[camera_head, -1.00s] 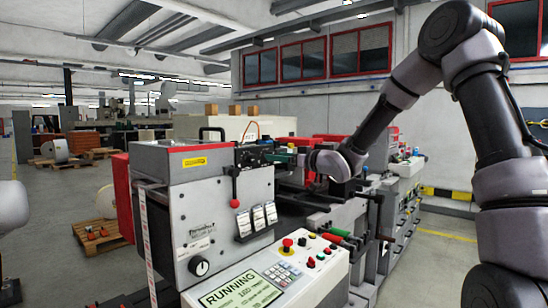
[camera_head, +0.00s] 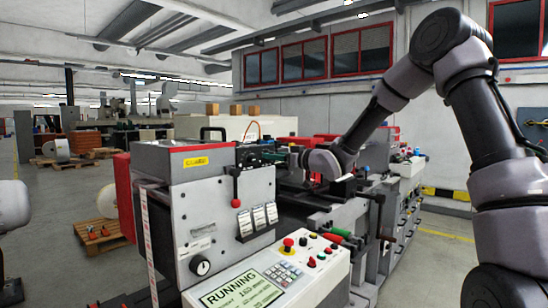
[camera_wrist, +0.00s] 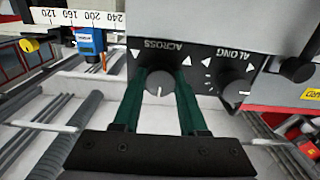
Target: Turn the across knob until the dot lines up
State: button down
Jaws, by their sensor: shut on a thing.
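The across knob (camera_wrist: 160,84) is a round grey knob on a dark panel, under the upside-down label ACROSS. A white line on its face points down in the wrist view. White triangular marks show on the panel around it. My gripper (camera_wrist: 161,76) has green fingers, one on each side of the knob, and is shut on it. The fingers cover the knob's left and right edges. I cannot make out a dot. In the head view my gripper (camera_head: 296,160) is at the far side of the machine, and the knob is too small to tell there.
The along knob (camera_wrist: 235,86) sits close to the right of my fingers. A blue block (camera_wrist: 90,40) stands under a white ruler (camera_wrist: 75,18) at the upper left. Below the panel lie rods and a ribbed roller (camera_wrist: 82,112). A control console (camera_head: 285,272) reads RUNNING.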

jog(key=shift+n, duration=2.8)
jog(key=shift+c, duration=2.2)
grip_release()
jog(key=v, duration=1.1)
